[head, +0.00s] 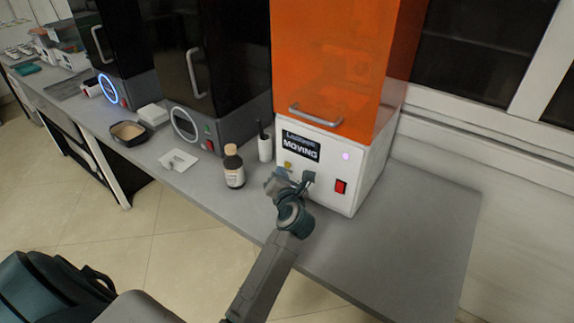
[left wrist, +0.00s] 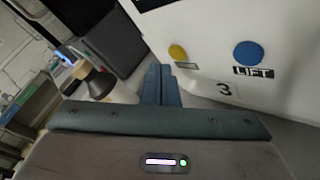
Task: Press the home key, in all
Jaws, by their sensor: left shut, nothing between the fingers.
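The white front panel of the orange-hooded machine (head: 325,190) carries a display (head: 300,147) reading "MOVING". A yellow round key (left wrist: 177,52) shows in the left wrist view, with a small label beneath it that I cannot read; it also shows in the head view (head: 288,164). A blue round key (left wrist: 249,54) labelled "LIFT" is to its right. My left gripper (head: 283,174) is in front of the panel's lower left. Its fingers are shut together and empty (left wrist: 160,72), just left of and below the yellow key in the wrist view, with no contact visible. My right gripper is not in view.
A brown bottle (head: 234,168) and a white holder (head: 265,146) stand left of the machine. A red switch (head: 340,186) is on the panel's right. Two dark-hooded machines stand further left. The grey bench (head: 420,225) is clear on the right.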

